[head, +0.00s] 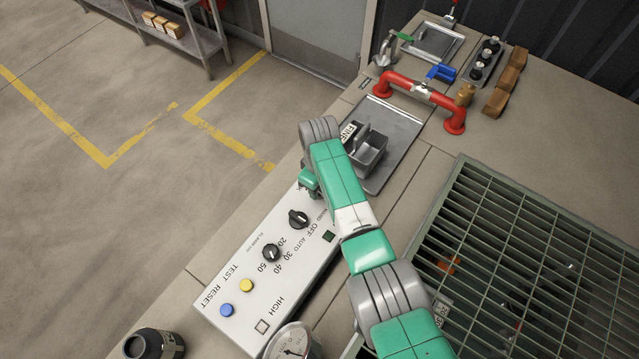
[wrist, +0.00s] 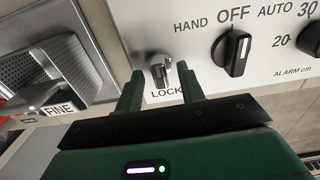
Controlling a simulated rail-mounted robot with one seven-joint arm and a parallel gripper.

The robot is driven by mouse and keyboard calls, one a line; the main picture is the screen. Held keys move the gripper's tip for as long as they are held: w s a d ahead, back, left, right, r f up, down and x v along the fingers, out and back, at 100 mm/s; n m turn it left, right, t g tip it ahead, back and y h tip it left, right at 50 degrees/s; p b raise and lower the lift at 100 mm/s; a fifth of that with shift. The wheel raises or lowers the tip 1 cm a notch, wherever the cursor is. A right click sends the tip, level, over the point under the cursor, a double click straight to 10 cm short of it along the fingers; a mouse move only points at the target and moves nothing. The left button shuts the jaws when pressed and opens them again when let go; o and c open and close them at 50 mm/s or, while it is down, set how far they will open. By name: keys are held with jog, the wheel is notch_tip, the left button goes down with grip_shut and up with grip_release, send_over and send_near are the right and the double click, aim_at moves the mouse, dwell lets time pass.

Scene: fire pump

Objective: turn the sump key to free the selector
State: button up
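The sump key (wrist: 160,72) is a small silver key in a lock marked LOCK on the white panel (wrist: 190,25) in the wrist view. My gripper (wrist: 160,88) is open, with one green finger on each side of the key. I see gaps beside the key, so the fingers do not grip it. The black selector knob (wrist: 232,52) is right of the key, its white line near OFF. It also shows in the head view (head: 298,218). My gripper (head: 309,184) is at the panel's far end in the head view, where the key is hidden.
A black alarm dial (head: 271,252), a yellow button (head: 246,285) and a blue button (head: 227,310) are on the panel. A grey tray (head: 400,125) with a FINE-labelled bin (head: 370,158) stands just beyond. A red pipe (head: 425,92) and green grating (head: 500,250) are to the right.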

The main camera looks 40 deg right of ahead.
notch_tip(320, 180, up, 8)
jog(key=shift+f+p, duration=0.1)
jog(key=shift+p, duration=0.8)
